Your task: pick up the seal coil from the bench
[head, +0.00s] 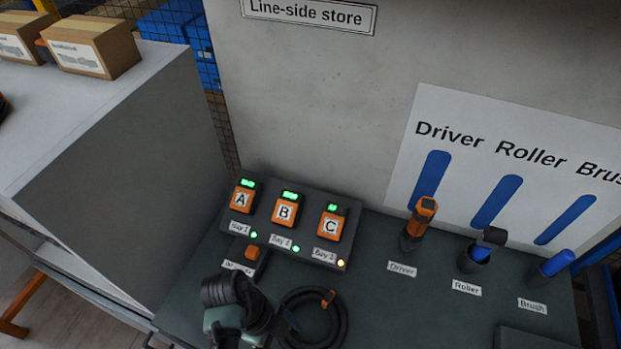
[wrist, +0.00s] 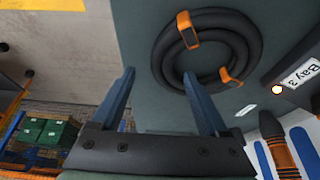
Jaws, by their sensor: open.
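The seal coil (head: 343,322) is a black looped hose with orange clips, lying on the dark green bench (head: 375,290) near its front in the head view. In the wrist view the coil (wrist: 167,45) fills the upper middle, with two orange clips showing. My gripper (wrist: 158,73) is open and empty, with two blue fingers. Its right fingertip overlaps the coil's lower left edge in the wrist view; I cannot tell whether they touch. In the head view my wrist is left of the coil, and a blue finger shows at the coil's left side.
A driver (head: 419,224), a roller (head: 482,250) and a brush (head: 556,263) stand in holders to the right. A grey-sided counter with cartons (head: 95,47) is at left. The wall closes off the back.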

